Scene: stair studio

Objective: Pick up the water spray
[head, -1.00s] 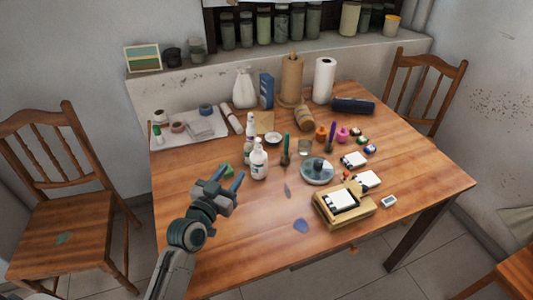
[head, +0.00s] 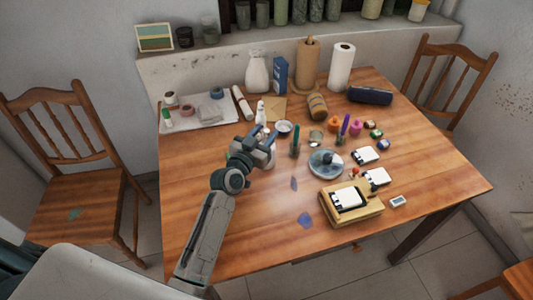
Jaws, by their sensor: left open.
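Two white bottles stand close together left of the table's middle, and one of them looks like the water spray. The rear bottle (head: 261,111) shows its narrow upper part. The front bottle is mostly hidden behind my left gripper; a pale part of it (head: 270,160) shows at the gripper's right side. My left gripper (head: 262,133) is open, its fingers pointing away at the bottles. I cannot tell whether a bottle is between the fingers. My right gripper is not in view.
The wooden table (head: 215,260) is clear at its front left. A round grey dish (head: 325,163), brushes and a wooden box (head: 350,204) lie to the right. A white tray (head: 200,118) and a white bag-like vessel (head: 257,72) stand behind.

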